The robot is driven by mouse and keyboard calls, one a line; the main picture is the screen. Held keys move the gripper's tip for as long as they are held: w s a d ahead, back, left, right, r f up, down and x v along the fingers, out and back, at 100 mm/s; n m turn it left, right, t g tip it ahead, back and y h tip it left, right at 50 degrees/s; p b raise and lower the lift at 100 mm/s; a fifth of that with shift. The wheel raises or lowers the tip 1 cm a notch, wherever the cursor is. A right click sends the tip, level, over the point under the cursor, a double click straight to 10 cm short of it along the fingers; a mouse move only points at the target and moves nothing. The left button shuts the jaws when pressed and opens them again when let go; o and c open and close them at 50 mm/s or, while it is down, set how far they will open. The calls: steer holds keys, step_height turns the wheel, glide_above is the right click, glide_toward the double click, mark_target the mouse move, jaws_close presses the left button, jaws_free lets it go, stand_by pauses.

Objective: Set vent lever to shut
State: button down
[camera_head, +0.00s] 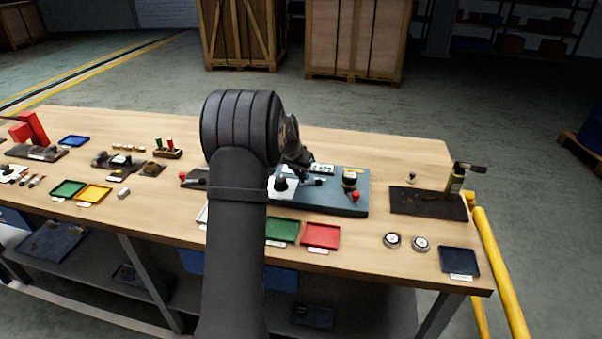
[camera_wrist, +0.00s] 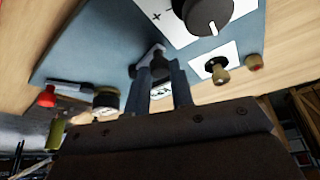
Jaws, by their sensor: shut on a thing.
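My gripper (camera_wrist: 160,74) reaches down over the blue-grey panel (camera_wrist: 85,45), its two fingers shut on a small dark grey piece (camera_wrist: 149,56), which looks like the vent lever. The fingers cover most of it, so I cannot tell its setting. A white printed label (camera_wrist: 161,92) shows partly between the fingers. In the head view my gripper (camera_head: 300,159) is at the panel's back edge, partly hidden behind my arm. The panel (camera_head: 335,204) lies on the bench there.
On the panel are a large black knob (camera_wrist: 204,12) with a white pointer, a small brass-ended knob (camera_wrist: 219,74), a black-and-yellow cylinder (camera_wrist: 106,98) and a red knob (camera_wrist: 47,97). A green tray (camera_head: 282,230) and red tray (camera_head: 321,235) lie in front.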

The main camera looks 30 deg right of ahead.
stand_by(0.3)
steer(key=c, duration=1.3)
jaws_free()
steer(key=shift+o, duration=0.2)
steer(key=v, duration=1.7)
steer(key=shift+r, duration=0.2)
steer(key=x, duration=1.7)
steer(key=shift+f, duration=0.25)
